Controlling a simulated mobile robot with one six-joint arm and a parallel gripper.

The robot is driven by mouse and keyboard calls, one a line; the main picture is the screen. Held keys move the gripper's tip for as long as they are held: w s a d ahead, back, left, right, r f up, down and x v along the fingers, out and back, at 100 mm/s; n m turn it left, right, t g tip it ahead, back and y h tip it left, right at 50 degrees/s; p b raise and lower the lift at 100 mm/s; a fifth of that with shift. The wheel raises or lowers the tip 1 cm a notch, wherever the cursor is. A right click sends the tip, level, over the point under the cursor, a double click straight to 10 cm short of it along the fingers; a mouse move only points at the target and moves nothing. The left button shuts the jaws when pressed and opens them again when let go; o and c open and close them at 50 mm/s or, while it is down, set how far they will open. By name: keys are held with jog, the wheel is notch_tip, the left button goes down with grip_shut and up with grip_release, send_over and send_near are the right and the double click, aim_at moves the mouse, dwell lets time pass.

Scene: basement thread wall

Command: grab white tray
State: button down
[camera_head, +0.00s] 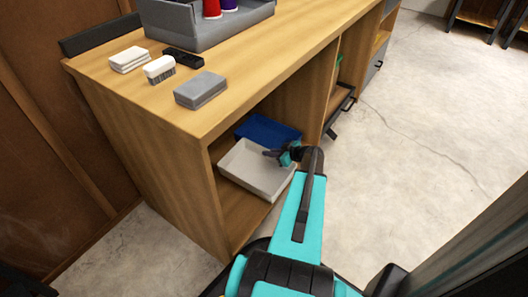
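The white tray (248,172) is shallow and pale grey-white. It lies in the open lower compartment of the wooden bench, its near edge close to the front of the shelf. My arm reaches in from the lower right. My gripper (268,154) appears over the right back part of the tray. The fingers are small and dark here, so I cannot tell if they are open or touch the tray.
A blue tray (268,130) lies behind the white one. The wooden bench top (250,60) above holds a grey bin (200,28) with spools, a grey box (201,90), and small white stacks (129,60). A dark drawer handle juts out right. Concrete floor (420,130) is clear.

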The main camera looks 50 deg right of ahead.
jog(key=s+d+r+p, duration=0.1)
jog(key=s+d+p, duration=0.1)
jog(key=s, duration=1.1)
jog(key=shift+r+p, duration=0.15)
jog(key=shift+p, duration=0.25)
jog(key=shift+s, duration=0.1)
